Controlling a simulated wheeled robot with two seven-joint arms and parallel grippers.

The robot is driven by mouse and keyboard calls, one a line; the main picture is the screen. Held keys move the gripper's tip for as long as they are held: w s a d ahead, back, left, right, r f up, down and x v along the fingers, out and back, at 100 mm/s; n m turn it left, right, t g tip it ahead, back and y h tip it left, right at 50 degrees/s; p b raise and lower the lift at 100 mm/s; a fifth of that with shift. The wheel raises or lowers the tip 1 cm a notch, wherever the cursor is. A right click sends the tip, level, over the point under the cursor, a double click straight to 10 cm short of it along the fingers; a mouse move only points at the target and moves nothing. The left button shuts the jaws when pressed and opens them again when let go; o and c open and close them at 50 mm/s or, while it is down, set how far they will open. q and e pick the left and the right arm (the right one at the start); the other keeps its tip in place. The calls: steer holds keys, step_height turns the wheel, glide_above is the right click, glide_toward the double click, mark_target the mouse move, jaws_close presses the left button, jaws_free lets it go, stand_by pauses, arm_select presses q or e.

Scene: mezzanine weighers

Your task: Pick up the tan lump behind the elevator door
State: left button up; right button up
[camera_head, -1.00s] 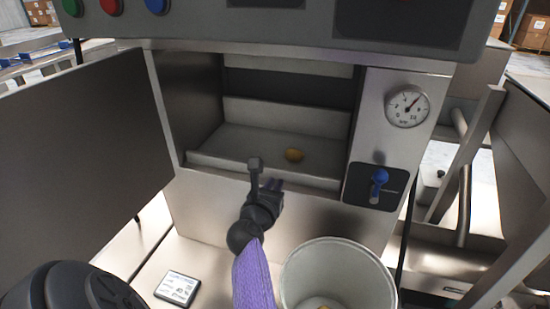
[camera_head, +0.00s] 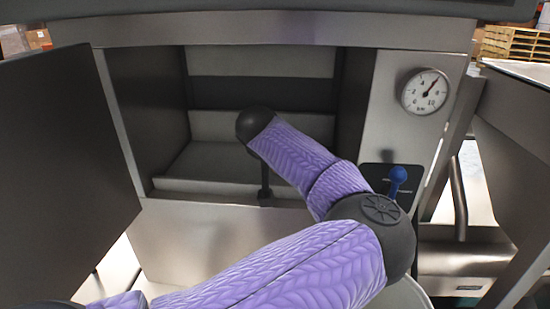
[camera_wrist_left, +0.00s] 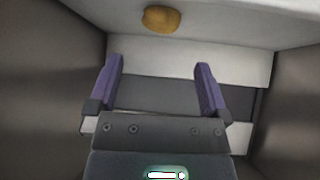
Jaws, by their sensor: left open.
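The tan lump (camera_wrist_left: 161,19) shows at the top of the left wrist view, on a pale surface inside the compartment. In the head view my arm hides it. My left gripper (camera_wrist_left: 158,66) is open and empty, its two purple fingers apart, with the lump beyond the fingertips in that picture, not between them. In the head view the purple-sleeved left arm reaches into the compartment and its fingers are hidden. The elevator door (camera_head: 62,165) stands swung open on the left. My right gripper is not in view.
The compartment has a pale floor (camera_head: 215,160) and dark side walls close around the gripper. A blue lever (camera_head: 397,176) and a round gauge (camera_head: 426,91) are on the panel at right. A pale bucket's rim (camera_head: 412,294) shows behind my elbow.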

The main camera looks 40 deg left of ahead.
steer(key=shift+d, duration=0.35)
arm_select(q)
steer(key=shift+w+a+f, duration=0.15)
steer(key=shift+f, duration=0.2)
steer(key=b+x, duration=0.4)
steer(key=x, duration=0.3)
steer(key=shift+w+a+f, duration=0.1)
steer(key=shift+w+f, duration=0.05)
steer(key=shift+f, duration=0.25)
steer(key=shift+w+a+f+b, duration=0.35)
steer(key=shift+w+b, duration=0.1)
steer(key=shift+w, duration=0.05)
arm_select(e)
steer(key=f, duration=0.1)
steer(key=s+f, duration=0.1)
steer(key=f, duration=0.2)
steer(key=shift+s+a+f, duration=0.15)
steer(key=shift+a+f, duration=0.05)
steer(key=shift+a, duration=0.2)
